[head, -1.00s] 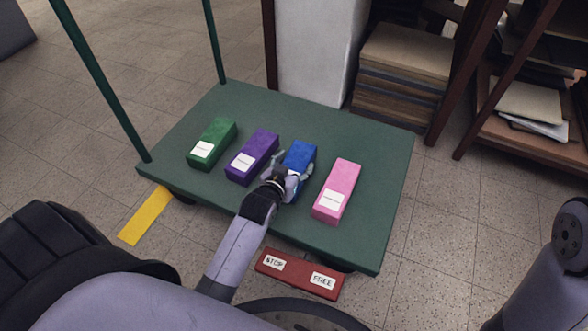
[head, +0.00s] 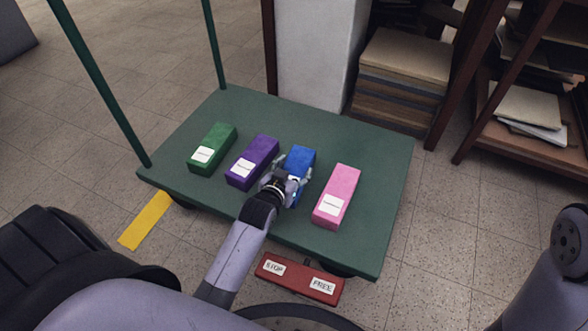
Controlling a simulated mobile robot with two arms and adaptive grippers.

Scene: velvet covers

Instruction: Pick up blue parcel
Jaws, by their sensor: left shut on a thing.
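The blue parcel (head: 300,159) lies on the green cart deck (head: 345,133), between a purple parcel and a pink one. My left gripper (head: 290,182) reaches in from the lower left and is shut on the blue parcel, with a finger on each side of it. The gripper and wrist hide the parcel's near part and its label. I cannot tell whether the parcel is clear of the deck. My right gripper is out of view; only part of my right arm shows at the right edge.
A purple parcel (head: 255,158) and a green parcel (head: 214,146) lie to the left, a pink parcel (head: 338,193) to the right. A red pedal marked STOP and FREE (head: 299,279) is at the front edge. Green posts (head: 100,88) rise at the left. Board stacks (head: 405,60) stand behind.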

